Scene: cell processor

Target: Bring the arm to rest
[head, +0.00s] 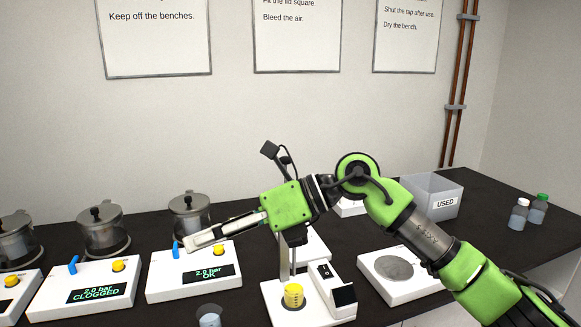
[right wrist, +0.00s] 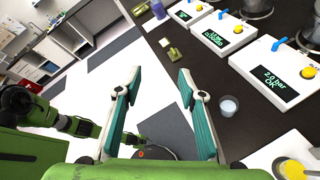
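My right arm comes in from the right in the head view, green and black. Its gripper (head: 192,244) points left and overlaps the control box reading "2.0 bar OK" (head: 165,285) in the picture. In the right wrist view the two teal-lined fingers (right wrist: 160,72) stand well apart with nothing between them. Beyond them lie pale floor and the dark bench edge. My left gripper does not show in the head view. A green arm, seemingly my left one, shows at the left of the right wrist view, but I cannot make out its fingers.
The dark bench (head: 512,240) holds metal pots (head: 105,233), a "CLOGGED" box (head: 83,296), a small cup (head: 209,316), a stand with a yellow-filled vessel (head: 293,297), a white plate device (head: 402,288), a "USED" bin (head: 421,188) and capped bottles (head: 519,213).

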